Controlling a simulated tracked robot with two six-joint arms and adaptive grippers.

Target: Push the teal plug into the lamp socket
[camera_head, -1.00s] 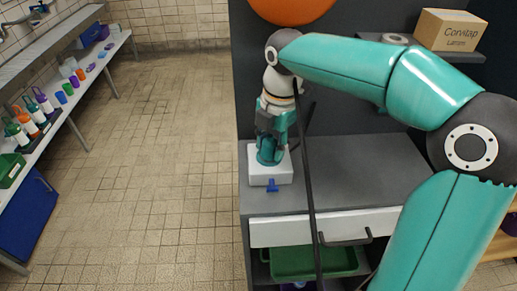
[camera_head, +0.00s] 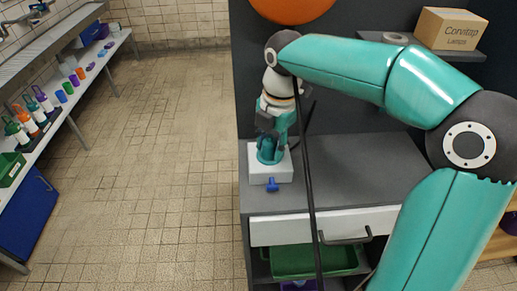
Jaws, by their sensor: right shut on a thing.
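The teal plug (camera_head: 267,155) stands at the top of a white box (camera_head: 257,175), which appears to be the lamp socket. The box sits on the grey worktop near its left edge. My right gripper (camera_head: 268,140) points down over the box and is shut on the teal plug. The gripper and arm partly cover the plug. I cannot tell how deep the plug sits in the socket. A small blue knob or key (camera_head: 272,185) shows at the front of the box. My left gripper is not in view.
A thin dark pole or cable (camera_head: 308,185) runs down just right of the box. The grey worktop (camera_head: 365,170) is clear to the right. Below it are a white drawer front (camera_head: 285,231) and a green crate (camera_head: 300,262). A cardboard box (camera_head: 450,30) stands on a shelf.

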